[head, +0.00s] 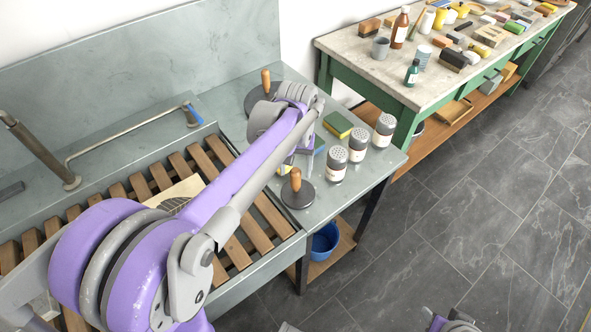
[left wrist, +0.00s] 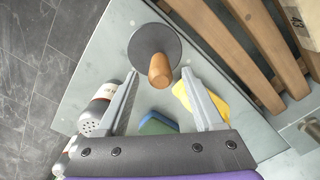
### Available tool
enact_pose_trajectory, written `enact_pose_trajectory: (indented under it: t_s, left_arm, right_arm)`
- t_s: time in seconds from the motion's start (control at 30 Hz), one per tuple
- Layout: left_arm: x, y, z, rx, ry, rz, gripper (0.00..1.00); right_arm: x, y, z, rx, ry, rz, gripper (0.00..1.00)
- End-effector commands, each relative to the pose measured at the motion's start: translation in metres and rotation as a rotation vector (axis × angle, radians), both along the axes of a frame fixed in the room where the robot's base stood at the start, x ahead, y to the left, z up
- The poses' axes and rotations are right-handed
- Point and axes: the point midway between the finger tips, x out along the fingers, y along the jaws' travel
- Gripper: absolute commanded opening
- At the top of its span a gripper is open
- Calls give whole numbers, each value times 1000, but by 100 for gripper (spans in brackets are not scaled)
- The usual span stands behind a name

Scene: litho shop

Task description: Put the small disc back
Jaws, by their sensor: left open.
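The small disc (head: 297,195) is dark and flat with an upright wooden handle. It lies on the metal bench top near its front edge, and shows whole in the left wrist view (left wrist: 140,42). A second dark disc (head: 256,101) with a wooden handle lies farther back and looks larger; my arm partly covers it. My left gripper (left wrist: 160,74) is open and empty. In the left wrist view its fingers point toward the small disc, with the handle's end between their tips; I see no contact. In the head view my own wrist partly hides this gripper.
A slatted sink rack (head: 262,235) is at left. A blue bucket (head: 324,241) sits below. A cluttered table (head: 340,47) stands behind.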

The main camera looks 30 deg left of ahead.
Motion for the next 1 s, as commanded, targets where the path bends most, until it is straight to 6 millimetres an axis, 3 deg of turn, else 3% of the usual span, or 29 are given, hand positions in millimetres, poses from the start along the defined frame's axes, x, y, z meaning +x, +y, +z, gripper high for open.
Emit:
enact_pose_trajectory:
  t_s: [0.3,0.6,0.77,1.0]
  left_arm:
    - [1,0,69,0,0,0,69]
    - [0,-1,106,0,-1,-1,69]
    - [-18,-13,100,8,-48,-42,69]
    - [-90,-51,48,41,-248,-212,69]
  right_arm:
    - [2,0,8,0,-4,0,48]
    - [3,0,11,0,-5,0,48]
    - [3,0,11,0,-5,0,48]
    - [3,0,11,0,-5,0,48]
